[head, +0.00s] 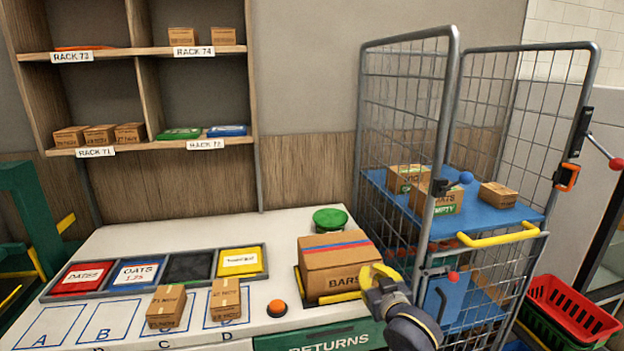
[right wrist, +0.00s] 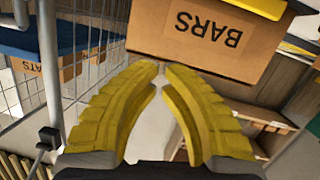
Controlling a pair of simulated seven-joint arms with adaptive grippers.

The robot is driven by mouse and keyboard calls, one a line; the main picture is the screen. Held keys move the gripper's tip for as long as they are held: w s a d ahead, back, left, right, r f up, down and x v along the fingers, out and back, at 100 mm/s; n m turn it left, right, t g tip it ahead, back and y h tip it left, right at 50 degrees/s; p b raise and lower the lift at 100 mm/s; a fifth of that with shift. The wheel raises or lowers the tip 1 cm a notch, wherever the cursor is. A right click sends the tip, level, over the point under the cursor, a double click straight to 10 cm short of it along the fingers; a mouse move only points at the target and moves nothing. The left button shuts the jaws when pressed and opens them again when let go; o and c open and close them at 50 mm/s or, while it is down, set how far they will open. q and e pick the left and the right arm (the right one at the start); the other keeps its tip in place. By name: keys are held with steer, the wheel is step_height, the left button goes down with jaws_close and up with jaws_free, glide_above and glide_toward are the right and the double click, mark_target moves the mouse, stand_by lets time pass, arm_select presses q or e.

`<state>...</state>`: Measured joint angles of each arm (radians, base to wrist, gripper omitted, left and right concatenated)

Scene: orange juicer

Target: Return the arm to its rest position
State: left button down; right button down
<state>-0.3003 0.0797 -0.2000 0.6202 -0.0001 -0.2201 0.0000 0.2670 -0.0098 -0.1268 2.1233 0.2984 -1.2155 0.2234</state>
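My right gripper (head: 374,280) is at the table's front right edge, just right of and in front of the cardboard box marked BARS (head: 335,268). Its two yellow fingers (right wrist: 161,68) show in the right wrist view with a narrow gap between the tips and nothing held. The BARS box (right wrist: 215,35) shows upside down beyond the fingertips in that view, apart from them as far as I can tell. My left gripper is not in view.
A wire cage cart (head: 452,120) with a blue shelf (head: 510,214) and boxes stands close on the right. Bins (head: 137,273), two small boxes, an orange button (head: 277,308) and a green button (head: 330,219) are on the table.

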steer(key=s+d+f+n+g+h, duration=0.15)
steer(key=s+d+f, duration=0.25)
steer(key=s+f, duration=0.4)
steer(key=s+d+f+g+h, duration=0.2)
steer(key=s+d+f+g, duration=0.1)
steer(key=s+f, duration=0.6)
steer(key=s+d+f+n+g+h, duration=0.15)
steer(key=s+d+f, duration=0.25)
steer(key=s, duration=0.6)
steer(key=s+d+f+n+g+h, duration=0.1)
steer(key=s+d+f+g, duration=0.15)
steer(key=s, duration=0.85)
steer(key=s+a+f+g+y, duration=0.1)
steer(key=a+f+y, duration=0.15)
steer(key=f, duration=1.35)
steer(key=s+a+f+g+y, duration=0.1)
steer(key=s+a+f+g, duration=0.15)
steer(key=f, duration=1.25)
steer(key=s+f+m+g+y, duration=0.1)
steer(key=s+f+m+g, duration=0.1)
steer(key=s+f, duration=1.8)
steer(key=shift+s+f+m, duration=0.4)
steer(key=shift+f+m, duration=0.1)
steer(key=shift+a, duration=0.1)
